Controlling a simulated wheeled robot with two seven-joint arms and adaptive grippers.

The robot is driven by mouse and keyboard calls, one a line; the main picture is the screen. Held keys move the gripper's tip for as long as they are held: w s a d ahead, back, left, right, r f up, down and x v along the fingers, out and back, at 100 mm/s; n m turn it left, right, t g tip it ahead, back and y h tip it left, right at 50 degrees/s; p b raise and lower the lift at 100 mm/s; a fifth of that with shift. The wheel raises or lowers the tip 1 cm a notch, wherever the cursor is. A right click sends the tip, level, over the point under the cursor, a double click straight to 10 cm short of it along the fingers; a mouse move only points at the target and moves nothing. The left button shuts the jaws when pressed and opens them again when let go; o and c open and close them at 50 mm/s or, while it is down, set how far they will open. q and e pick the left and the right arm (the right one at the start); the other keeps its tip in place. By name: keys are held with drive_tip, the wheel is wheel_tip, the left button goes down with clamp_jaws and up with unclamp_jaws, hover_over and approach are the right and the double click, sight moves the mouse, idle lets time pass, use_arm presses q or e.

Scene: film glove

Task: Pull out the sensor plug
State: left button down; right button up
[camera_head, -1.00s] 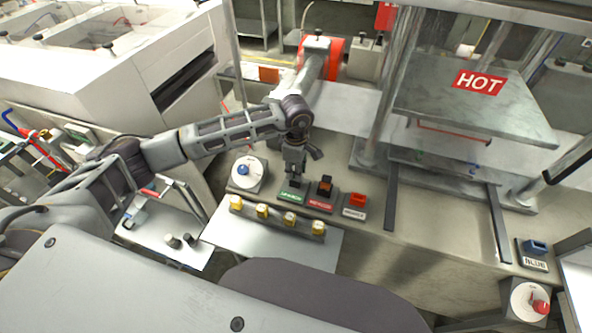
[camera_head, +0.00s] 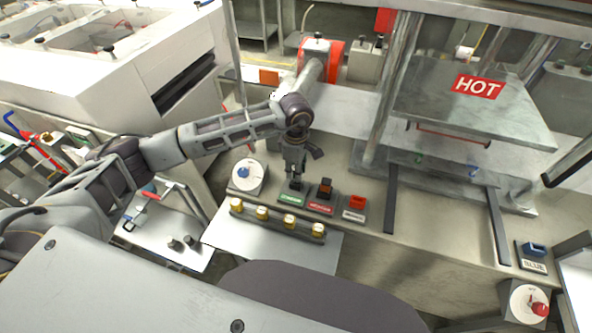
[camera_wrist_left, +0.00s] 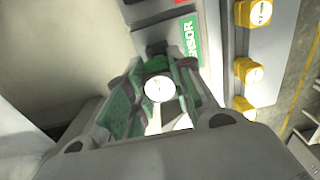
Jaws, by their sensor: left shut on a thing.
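The sensor socket's green label (camera_head: 291,199), reading SENSOR in the left wrist view (camera_wrist_left: 190,40), marks the leftmost of three sockets on the bench. My left gripper (camera_head: 295,181) points down over this socket. In the left wrist view my left gripper (camera_wrist_left: 158,82) is shut on the sensor plug, whose round white top (camera_wrist_left: 159,89) shows between the fingers. Green surfaces show on both sides of it. Whether the plug is still seated in its socket cannot be told, as the fingers hide its lower part. My right gripper is not in view.
An orange plug (camera_head: 325,187) at a red-labelled socket and a red piece (camera_head: 358,202) stand close to the right. A dial (camera_head: 246,175) is to the left. Several yellow knobs (camera_head: 289,221) line the front. A press plate marked HOT (camera_head: 478,87) stands at the right.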

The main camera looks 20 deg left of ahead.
use_arm(q)
drive_tip(key=shift+r+p, duration=0.45)
drive_tip(key=shift+r, duration=0.9)
drive_tip(key=shift+r, duration=0.2)
drive_tip(key=shift+r, duration=1.4)
drive_tip(key=shift+a+f, duration=0.1)
drive_tip(key=shift+f, duration=0.1)
